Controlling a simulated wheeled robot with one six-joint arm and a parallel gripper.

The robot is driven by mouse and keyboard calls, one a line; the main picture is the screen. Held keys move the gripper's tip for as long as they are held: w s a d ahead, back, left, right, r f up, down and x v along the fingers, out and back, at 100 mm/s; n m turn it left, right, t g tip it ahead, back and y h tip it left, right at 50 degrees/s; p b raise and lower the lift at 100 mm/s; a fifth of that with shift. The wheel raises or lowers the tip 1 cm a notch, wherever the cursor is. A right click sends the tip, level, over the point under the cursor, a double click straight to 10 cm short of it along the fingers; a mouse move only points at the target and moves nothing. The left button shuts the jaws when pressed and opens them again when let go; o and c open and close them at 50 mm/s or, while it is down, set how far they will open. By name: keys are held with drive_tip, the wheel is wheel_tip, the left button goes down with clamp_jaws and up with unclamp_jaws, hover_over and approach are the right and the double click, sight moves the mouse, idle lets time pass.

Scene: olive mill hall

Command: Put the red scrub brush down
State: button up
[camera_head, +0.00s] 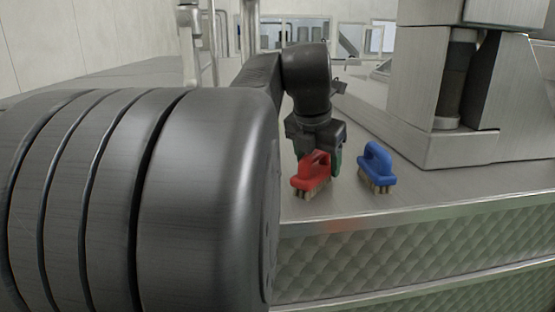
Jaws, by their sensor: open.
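The red scrub brush (311,173) stands bristles down on the grey metal counter (420,200), close to its front edge. My gripper (324,162) is just behind and above the red brush, pointing down. Its jaws are open, and part of them is hidden behind the brush's handle. From this view I cannot tell whether a finger touches the handle. A blue scrub brush (377,166) stands bristles down on the counter to the right of the red one, with a gap between them.
A large metal machine (480,90) stands on the counter at the right, behind the blue brush. The counter's front face has a quilted metal panel (430,260). Free counter lies at the right front. Framed windows (355,40) show at the back.

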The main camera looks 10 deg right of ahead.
drive_tip(key=v, duration=1.1)
drive_tip(key=shift+s+r, duration=0.15)
drive_tip(key=shift+r, duration=0.25)
drive_tip(key=shift+a, duration=0.1)
drive_tip(key=x, duration=1.2)
drive_tip(key=shift+f, duration=0.25)
wheel_tip(320, 180, up, 3)
drive_tip(key=shift+f, duration=0.25)
drive_tip(key=shift+r, duration=0.65)
